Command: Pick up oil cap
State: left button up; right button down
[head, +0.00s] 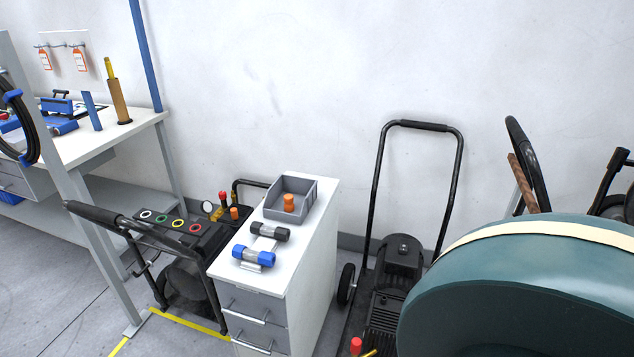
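A small orange cap-like piece (289,203) stands in the grey open tray (272,214) on top of the white cabinet. It looks like the oil cap, but I cannot tell for certain. A similar orange piece (234,213) sits on the black pressure washer (180,240) left of the cabinet, beside a gauge and a red knob. A red cap-like piece (355,346) shows on the second machine at the bottom edge. Neither of my grippers is in view.
Two cylindrical parts, one black-ended (269,231) and one blue-ended (253,256), lie on the white cabinet (318,232) in front of the tray. A large teal rounded object (520,295) fills the lower right. A workbench (120,140) stands at left. Tall handles rise behind.

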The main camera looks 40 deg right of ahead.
aim_at(288, 205)
jog(key=i+j+z, duration=0.1)
jog(key=z, duration=0.35)
jog(key=i+j+z, duration=0.2)
jog(key=z, duration=0.3)
jog(key=i+j+z, duration=0.1)
jog(key=j+z, duration=0.15)
jog(key=z, duration=0.2)
